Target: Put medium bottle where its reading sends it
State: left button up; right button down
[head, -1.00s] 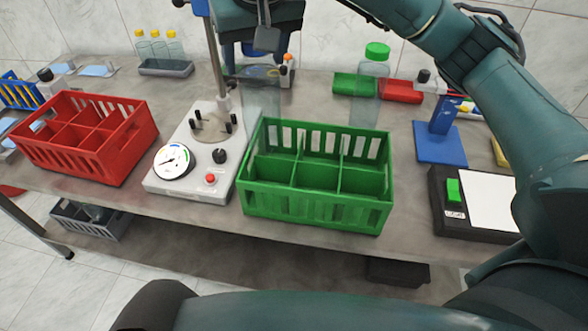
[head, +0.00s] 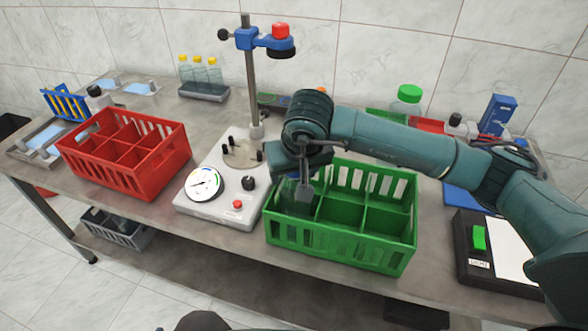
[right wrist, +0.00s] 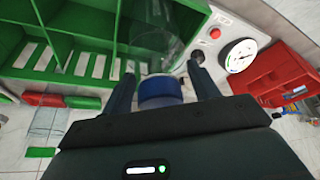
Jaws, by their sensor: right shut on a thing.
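My right gripper (head: 302,180) is shut on a clear bottle (head: 296,200) at its blue cap (right wrist: 160,92), with the fingers on either side of the cap. The bottle hangs below the gripper, its lower part inside the left column of the green crate (head: 340,246). I cannot tell whether it touches the crate floor. The white test stand (head: 222,208) with its round dial (head: 203,184) is just left of the crate, and its round plate is empty. The dial also shows in the right wrist view (right wrist: 238,56). My left gripper is not in view.
A red divided crate (head: 125,148) stands left of the stand. A green-capped bottle (head: 408,101) stands behind the green crate. Yellow-capped bottles (head: 200,74) stand in a tray at the back. A black device with a green button (head: 479,238) is at the right.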

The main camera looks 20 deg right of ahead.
jog(key=shift+f+b, duration=0.3)
jog(key=shift+b, duration=0.05)
jog(key=shift+c, duration=2)
grip_release()
jog(key=shift+r, duration=0.1)
jog(key=shift+r+p, duration=0.2)
jog(key=shift+p, duration=0.2)
jog(key=b+v, duration=0.2)
jog(key=v, duration=1)
jog(key=shift+s+f, duration=0.1)
